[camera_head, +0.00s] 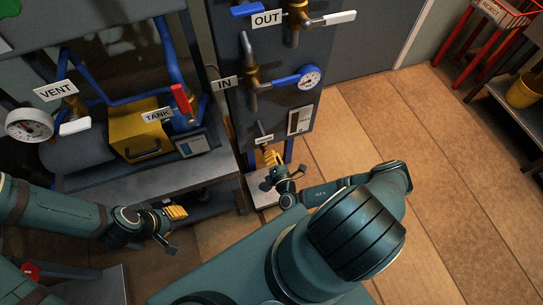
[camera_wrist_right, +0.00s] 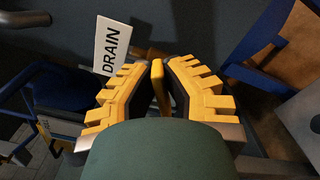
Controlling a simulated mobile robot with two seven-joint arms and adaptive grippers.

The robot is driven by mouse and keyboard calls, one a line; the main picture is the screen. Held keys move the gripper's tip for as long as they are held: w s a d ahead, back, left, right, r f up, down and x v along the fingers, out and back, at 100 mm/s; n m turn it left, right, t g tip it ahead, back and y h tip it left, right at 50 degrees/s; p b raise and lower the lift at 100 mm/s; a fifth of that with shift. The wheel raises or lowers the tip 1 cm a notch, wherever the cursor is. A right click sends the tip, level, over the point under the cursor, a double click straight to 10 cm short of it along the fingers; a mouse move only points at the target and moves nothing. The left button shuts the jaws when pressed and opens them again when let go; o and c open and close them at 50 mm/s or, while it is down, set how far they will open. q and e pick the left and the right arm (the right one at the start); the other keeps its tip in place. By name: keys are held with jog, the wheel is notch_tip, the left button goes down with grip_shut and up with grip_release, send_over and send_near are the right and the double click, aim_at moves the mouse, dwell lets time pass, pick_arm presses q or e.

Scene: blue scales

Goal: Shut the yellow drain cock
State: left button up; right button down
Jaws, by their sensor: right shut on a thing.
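The yellow handle of the drain cock (camera_wrist_right: 158,86) stands between the pads of my right gripper (camera_wrist_right: 158,88), in the right wrist view. The gripper is shut on it. A white DRAIN label (camera_wrist_right: 112,46) is just to the left of the handle. In the head view my right gripper (camera_head: 271,157) is at the lower end of the dark panel, and its fingers hide the cock. My left gripper (camera_head: 176,212) is at the lower left, away from the cock, with its yellow pads close together; its opening is unclear.
The dark panel carries a blue IN lever (camera_head: 287,82), a round gauge (camera_head: 309,77) and a white OUT lever (camera_head: 339,17). A grey bench (camera_head: 150,180) with the tank stands on the left. Wooden floor (camera_head: 390,130) is clear on the right.

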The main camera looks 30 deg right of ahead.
jog(key=m, duration=0.2)
jog(key=m+b, duration=0.1)
jog(key=m, duration=0.1)
jog(key=m+b, duration=0.1)
jog(key=m, duration=0.1)
jog(key=shift+d+f, duration=0.15)
jog(key=shift+f, duration=0.2)
dwell(0.4)
jog(key=c, duration=1)
grip_release()
jog(key=shift+c, duration=0.2)
jog(key=v, duration=1.2)
jog(key=shift+f, duration=0.1)
